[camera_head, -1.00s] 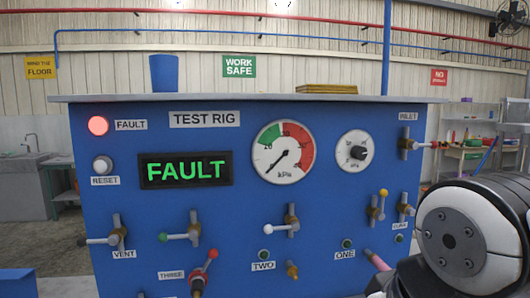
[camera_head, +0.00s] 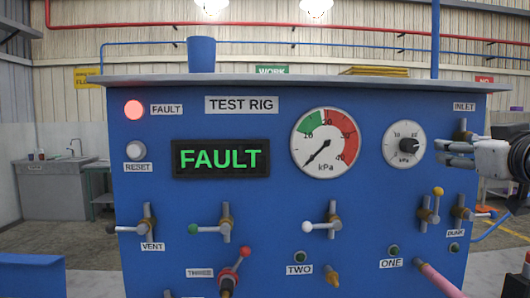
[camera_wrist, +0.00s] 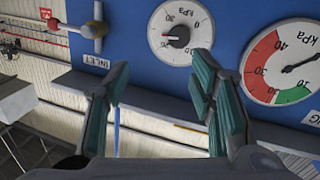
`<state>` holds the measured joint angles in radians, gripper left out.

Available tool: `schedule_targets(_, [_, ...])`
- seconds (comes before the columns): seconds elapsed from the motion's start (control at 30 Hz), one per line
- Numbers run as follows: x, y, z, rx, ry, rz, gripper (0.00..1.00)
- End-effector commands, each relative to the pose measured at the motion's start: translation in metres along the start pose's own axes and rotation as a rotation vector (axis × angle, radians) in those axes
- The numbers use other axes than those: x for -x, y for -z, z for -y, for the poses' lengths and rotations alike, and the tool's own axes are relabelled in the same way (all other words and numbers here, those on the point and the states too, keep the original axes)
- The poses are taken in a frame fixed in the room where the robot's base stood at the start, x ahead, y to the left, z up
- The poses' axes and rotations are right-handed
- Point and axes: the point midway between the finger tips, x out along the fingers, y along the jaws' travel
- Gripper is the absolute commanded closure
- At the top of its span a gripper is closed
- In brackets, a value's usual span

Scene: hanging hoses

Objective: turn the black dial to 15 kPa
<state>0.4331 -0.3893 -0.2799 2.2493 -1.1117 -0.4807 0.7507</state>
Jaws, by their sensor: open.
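The black dial (camera_head: 415,145) is a small black knob on a round white kPa scale at the upper right of the blue panel. It also shows near the top of the wrist view (camera_wrist: 176,37), upside down. The exact setting of its pointer is too small to read. My gripper (camera_head: 441,154) is just right of the dial in the head view. In the wrist view its open fingers (camera_wrist: 160,80) are spread below the dial with nothing between them. I see no contact with the knob.
A large kPa gauge (camera_head: 325,143), needle pointing lower left, sits left of the dial. The INLET valve (camera_head: 463,135) is close behind my gripper. Several lever valves line the lower panel. The red FAULT lamp (camera_head: 134,110) is lit, and the display (camera_head: 221,159) reads FAULT.

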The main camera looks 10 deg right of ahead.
Motion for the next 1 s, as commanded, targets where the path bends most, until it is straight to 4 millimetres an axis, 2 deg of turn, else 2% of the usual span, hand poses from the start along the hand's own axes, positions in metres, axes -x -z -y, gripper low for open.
schedule_targets(0.2, [-0.006, -0.006, 0.000, 0.021, 0.148, -0.058, 0.50])
schedule_targets(0.37, [-0.007, -0.008, 0.003, 0.022, 0.193, -0.062, 0.50])
schedule_targets(0.47, [-0.014, -0.007, 0.005, 0.024, 0.196, -0.063, 0.50])
schedule_targets(1.0, [-0.110, -0.003, 0.025, 0.023, 0.195, -0.063, 0.50])
